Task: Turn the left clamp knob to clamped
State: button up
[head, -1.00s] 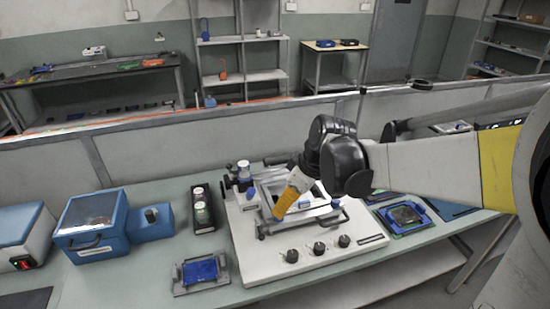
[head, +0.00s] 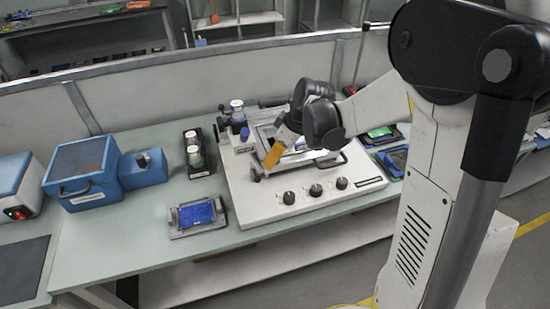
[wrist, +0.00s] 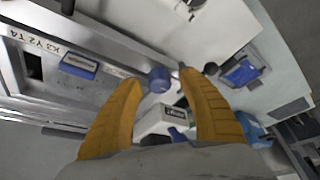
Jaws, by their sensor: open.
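The white clamping machine (head: 235,200) stands on the bench with a metal frame (head: 318,160) on top. The left blue clamp knob (head: 244,134) is at the frame's left side. In the wrist view a blue knob (wrist: 160,79) lies between and beyond my fingertips, apparently this left one. Its exact turn cannot be told. My gripper (head: 268,168), with yellow fingers, hangs over the front left part of the frame. In the wrist view my gripper (wrist: 160,74) is open and empty. A white labelled block (wrist: 163,121) shows between the fingers.
Black knobs (head: 316,190) line the machine's front. A blue board in a holder (head: 197,214) lies to the left, with a black rack of jars (head: 196,155) behind it. A blue box (head: 85,175) stands farther left.

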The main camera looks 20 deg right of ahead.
grip_shut()
jog(key=shift+m, duration=0.4)
jog(key=m+h, duration=0.1)
jog(key=m, duration=0.2)
jog(key=shift+m+t+h, duration=0.3)
jog(key=shift+m+t, duration=0.1)
jog(key=m+h, duration=0.1)
jog(key=m, duration=0.3)
jog(key=shift+h, duration=0.4)
jog(key=m, duration=0.2)
jog(key=m+h, duration=0.1)
jog(key=m, duration=0.2)
jog(key=shift+h, duration=0.3)
jog(key=m+g+h, duration=0.1)
jog(key=m, duration=0.3)
